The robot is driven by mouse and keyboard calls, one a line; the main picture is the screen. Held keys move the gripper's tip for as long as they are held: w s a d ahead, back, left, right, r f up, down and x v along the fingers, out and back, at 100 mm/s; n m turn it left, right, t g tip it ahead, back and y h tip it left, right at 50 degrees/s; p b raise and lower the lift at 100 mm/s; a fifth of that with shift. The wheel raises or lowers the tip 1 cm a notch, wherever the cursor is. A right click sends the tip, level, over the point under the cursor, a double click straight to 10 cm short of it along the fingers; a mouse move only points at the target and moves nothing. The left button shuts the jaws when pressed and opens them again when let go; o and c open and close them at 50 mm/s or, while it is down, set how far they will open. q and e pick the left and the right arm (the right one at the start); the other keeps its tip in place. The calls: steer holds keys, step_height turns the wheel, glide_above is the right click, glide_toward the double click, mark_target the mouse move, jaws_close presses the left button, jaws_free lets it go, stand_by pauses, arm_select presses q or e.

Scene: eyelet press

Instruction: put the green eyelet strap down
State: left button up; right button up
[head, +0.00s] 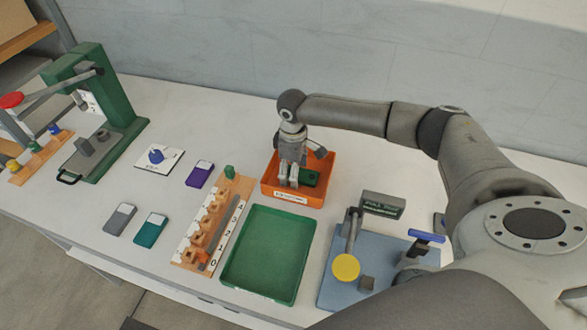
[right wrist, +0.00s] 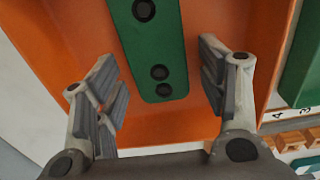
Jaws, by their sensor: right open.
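The green eyelet strap (right wrist: 155,50) lies in the orange tray (right wrist: 60,40). It shows dark round holes, and its far end runs out of the right wrist view. In the head view the strap (head: 309,178) shows beside my right gripper (head: 289,183), inside the orange tray (head: 295,199). In the right wrist view my right gripper (right wrist: 160,85) is open, with one finger on each side of the strap, apart from it. My left gripper is not in view.
An empty green tray (head: 264,255) stands in front of the orange tray. A numbered wooden rack (head: 207,225) is to its left. A blue fixture board (head: 385,285) with a yellow disc is to the right. A green press (head: 105,110) stands at the far left.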

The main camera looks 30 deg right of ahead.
step_height(320, 180, up, 12)
steer(key=b, duration=0.2)
steer(key=shift+r, duration=0.15)
steer(key=shift+a, duration=0.1)
stand_by(0.5)
